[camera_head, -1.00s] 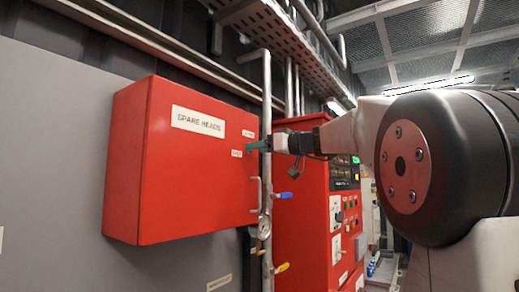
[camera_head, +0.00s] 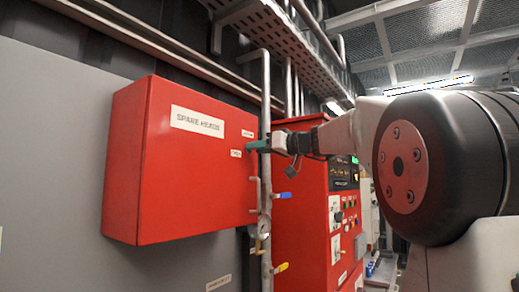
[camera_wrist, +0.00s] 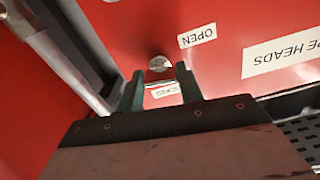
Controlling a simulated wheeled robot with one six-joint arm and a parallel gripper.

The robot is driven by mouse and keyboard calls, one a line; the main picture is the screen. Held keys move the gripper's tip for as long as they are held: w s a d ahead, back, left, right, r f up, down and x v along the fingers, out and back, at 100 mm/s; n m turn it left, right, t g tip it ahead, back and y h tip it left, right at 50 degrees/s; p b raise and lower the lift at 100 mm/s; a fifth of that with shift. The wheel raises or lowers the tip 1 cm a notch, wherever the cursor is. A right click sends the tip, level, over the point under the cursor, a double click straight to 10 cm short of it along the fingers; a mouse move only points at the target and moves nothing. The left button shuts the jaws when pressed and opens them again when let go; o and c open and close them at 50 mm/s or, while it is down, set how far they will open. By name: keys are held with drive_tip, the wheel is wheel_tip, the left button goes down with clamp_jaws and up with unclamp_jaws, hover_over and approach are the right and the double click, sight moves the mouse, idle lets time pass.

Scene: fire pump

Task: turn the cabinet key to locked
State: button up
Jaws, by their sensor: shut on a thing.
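The red spare-heads cabinet (camera_head: 190,180) hangs on the wall at the left in the head view. Its red door also fills much of the wrist view (camera_wrist: 225,75). A small silver round piece of the key and lock (camera_wrist: 158,63) shows at my fingertips. The key's finer shape and angle cannot be made out. My gripper (camera_wrist: 160,71) has its green fingers on either side of this piece, shut on the key. In the head view my gripper (camera_head: 254,145) is at the door's right edge. The OPEN label (camera_wrist: 197,36) is beside the lock; the LOCKED label (camera_wrist: 166,90) is partly hidden between my fingers.
A vertical pipe (camera_head: 266,95) runs close to the cabinet's right side, with a blue-handled valve (camera_head: 283,196) and a yellow-handled one (camera_head: 281,267). A door handle (camera_head: 254,195) is below my gripper. A red control panel (camera_head: 310,220) stands behind the pipe.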

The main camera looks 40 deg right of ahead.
drive_tip(key=shift+m, duration=8.2)
drive_tip(key=o, duration=1)
